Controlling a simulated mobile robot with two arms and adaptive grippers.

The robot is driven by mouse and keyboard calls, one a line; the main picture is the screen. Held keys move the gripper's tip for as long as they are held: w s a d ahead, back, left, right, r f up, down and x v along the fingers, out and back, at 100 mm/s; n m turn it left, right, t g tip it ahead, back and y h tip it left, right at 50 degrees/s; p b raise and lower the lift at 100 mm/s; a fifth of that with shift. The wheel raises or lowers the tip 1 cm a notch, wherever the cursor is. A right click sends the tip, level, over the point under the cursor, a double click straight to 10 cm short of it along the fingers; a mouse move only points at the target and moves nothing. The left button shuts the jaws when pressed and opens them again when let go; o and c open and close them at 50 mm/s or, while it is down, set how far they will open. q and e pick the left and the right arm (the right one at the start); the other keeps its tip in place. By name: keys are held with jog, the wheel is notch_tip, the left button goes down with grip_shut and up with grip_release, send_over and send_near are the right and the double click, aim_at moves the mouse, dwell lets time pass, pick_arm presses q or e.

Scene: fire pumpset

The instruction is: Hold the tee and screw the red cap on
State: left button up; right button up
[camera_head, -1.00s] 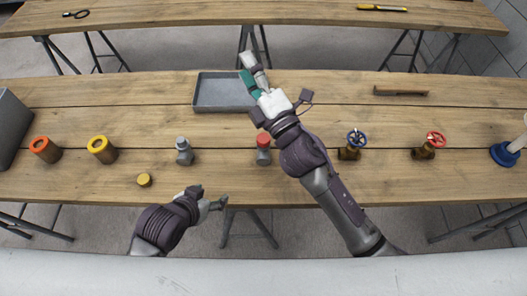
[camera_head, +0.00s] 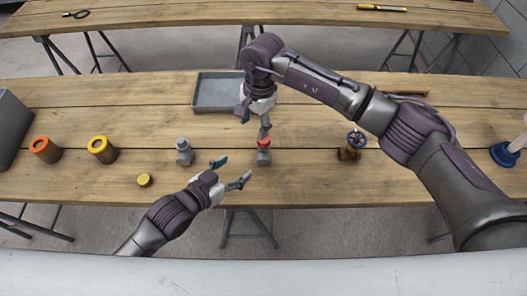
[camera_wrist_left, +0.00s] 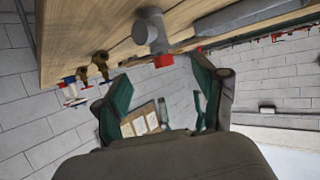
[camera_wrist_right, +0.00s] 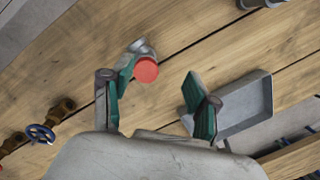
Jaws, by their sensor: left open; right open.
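A grey tee (camera_head: 263,160) with a red cap (camera_head: 263,143) on top stands near the middle of the table. I cannot tell how far the cap is screwed on. My left gripper (camera_head: 230,172) is open, to the left and front of this tee, apart from it. The left wrist view shows the tee (camera_wrist_left: 150,30) and cap (camera_wrist_left: 163,61) beyond the open fingers. My right gripper (camera_head: 254,122) is open just behind and above the cap. In the right wrist view, the cap (camera_wrist_right: 146,70) and tee (camera_wrist_right: 140,47) are near the left finger, not clearly between the fingers.
Another grey fitting (camera_head: 184,152) stands left of the tee. A yellow cap (camera_head: 144,180) lies near the front edge. A grey tray (camera_head: 217,94) is behind, a blue-handled valve (camera_head: 352,147) right.

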aim_at(259, 150)
jog(key=shift+w+d+r+h, duration=0.2)
jog(key=shift+w+d+h, duration=0.15)
jog(key=shift+d, duration=0.3)
jog(key=shift+w+d+r+h, duration=0.15)
jog(key=shift+w+d+h, duration=0.15)
jog(key=shift+d, duration=0.3)
pick_arm(q)
jog(key=x, duration=1.4)
jog(key=shift+s+d+r, duration=0.1)
jog(key=shift+d+r, duration=0.05)
jog(key=shift+c, duration=0.2)
pick_arm(e)
jog(key=shift+s, duration=0.1)
